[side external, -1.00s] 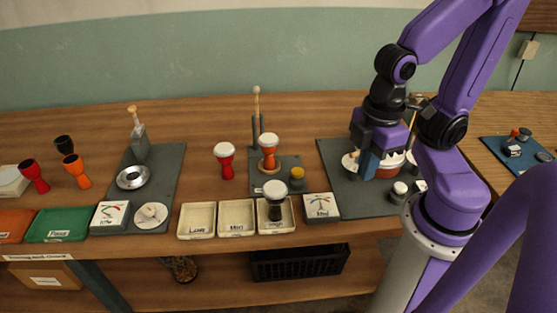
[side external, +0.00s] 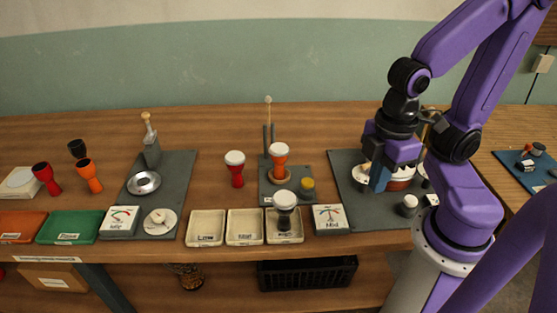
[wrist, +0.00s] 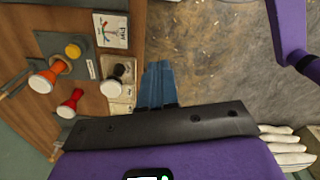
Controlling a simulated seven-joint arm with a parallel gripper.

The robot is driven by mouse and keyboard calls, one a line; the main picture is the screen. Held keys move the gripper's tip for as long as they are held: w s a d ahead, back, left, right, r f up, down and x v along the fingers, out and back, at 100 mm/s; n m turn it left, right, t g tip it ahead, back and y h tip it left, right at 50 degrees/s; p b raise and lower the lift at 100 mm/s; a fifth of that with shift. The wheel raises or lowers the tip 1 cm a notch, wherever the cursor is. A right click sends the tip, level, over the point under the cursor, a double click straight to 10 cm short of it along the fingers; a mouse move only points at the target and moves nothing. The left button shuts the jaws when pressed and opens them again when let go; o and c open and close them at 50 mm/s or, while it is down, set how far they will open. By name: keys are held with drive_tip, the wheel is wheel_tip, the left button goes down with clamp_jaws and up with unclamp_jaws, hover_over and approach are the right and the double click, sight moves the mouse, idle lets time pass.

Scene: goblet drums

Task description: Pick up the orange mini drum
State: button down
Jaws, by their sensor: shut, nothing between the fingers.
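An orange drum with a white head (side external: 280,161) stands upright in a ring on a small grey stand board in the middle of the bench. It also shows at the left of the wrist view (wrist: 42,82). A second orange drum, with a dark inside or head (side external: 89,176), stands at the far left. My gripper (side external: 378,188) is shut and empty, over the right-hand grey board, well to the right of both orange drums. Its blue fingers (wrist: 158,85) are together in the wrist view. A red and white drum-like object (side external: 401,178) is partly hidden behind the fingers.
A red drum (side external: 236,170) stands just left of the middle orange drum. A black drum (side external: 286,203) is in the right one of three cream trays (side external: 244,239). An upright rod (side external: 268,125) rises behind the orange drum. Gauge boxes (side external: 328,219) line the front.

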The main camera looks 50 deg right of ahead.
drive_tip(key=c, duration=1.8)
unclamp_jaws()
drive_tip(key=o, duration=1.7)
